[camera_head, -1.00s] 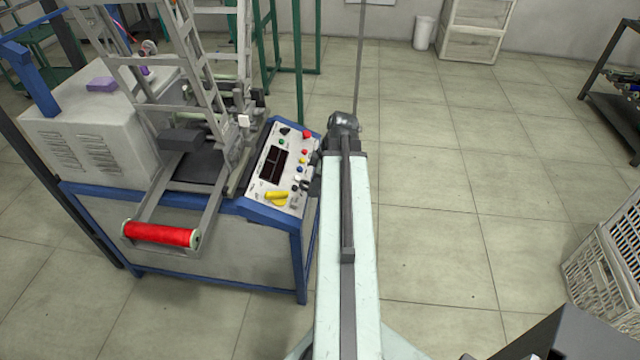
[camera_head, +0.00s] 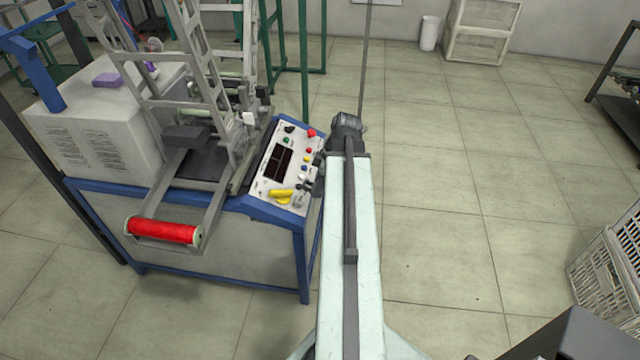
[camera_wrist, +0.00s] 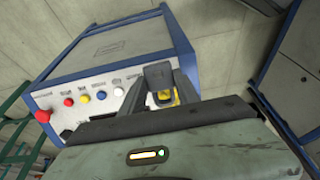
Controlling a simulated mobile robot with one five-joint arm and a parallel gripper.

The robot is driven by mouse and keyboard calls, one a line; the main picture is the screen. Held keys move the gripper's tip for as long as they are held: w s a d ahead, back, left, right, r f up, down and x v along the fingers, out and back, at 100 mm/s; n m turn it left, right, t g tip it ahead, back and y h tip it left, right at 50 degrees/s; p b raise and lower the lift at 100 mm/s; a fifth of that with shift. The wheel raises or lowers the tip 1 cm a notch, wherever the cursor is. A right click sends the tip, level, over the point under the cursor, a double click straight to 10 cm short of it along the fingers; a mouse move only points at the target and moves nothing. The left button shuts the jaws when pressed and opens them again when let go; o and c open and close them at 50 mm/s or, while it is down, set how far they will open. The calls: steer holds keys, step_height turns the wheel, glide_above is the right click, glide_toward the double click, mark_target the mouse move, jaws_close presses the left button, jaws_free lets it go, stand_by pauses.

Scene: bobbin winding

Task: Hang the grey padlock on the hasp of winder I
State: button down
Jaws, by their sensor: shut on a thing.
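The winder (camera_head: 190,230) stands left of my arm, with a blue frame and a sloped white control panel (camera_head: 270,170). A yellow handle-like part (camera_head: 282,194), perhaps the hasp, sits at the panel's lower end. My gripper (camera_head: 306,188) is at the panel's right edge, just right of the yellow part. In the wrist view my gripper (camera_wrist: 158,100) is shut on a dark grey block, apparently the padlock (camera_wrist: 158,73), with yellow showing just below it. The padlock's shackle is hidden, and I cannot tell whether it touches the hasp. No winder label is legible.
Panel buttons (camera_head: 308,150) lie close beside my gripper. A red bobbin (camera_head: 163,231) is held on arms at the winder's front. A white crate (camera_head: 610,262) stands at the right. The floor between crate and winder is clear.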

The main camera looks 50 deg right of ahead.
steer(key=shift+w+b+x, duration=0.15)
steer(key=shift+b+x, duration=0.9)
steer(key=shift+x, duration=0.15)
steer(key=shift+w+b+x, duration=0.15)
steer(key=shift+b+x, duration=0.9)
steer(key=shift+x, duration=0.15)
steer(key=shift+a, duration=0.15)
steer(key=shift+b+x, duration=0.95)
steer(key=shift+s+d+f, duration=0.15)
steer(key=shift+s+d, duration=0.1)
steer(key=shift+s, duration=0.05)
steer(key=c, duration=0.8)
jaws_free()
steer(key=p+v, duration=0.7)
steer(key=v, duration=0.1)
steer(key=shift+a, duration=0.1)
steer(key=shift+f, duration=0.1)
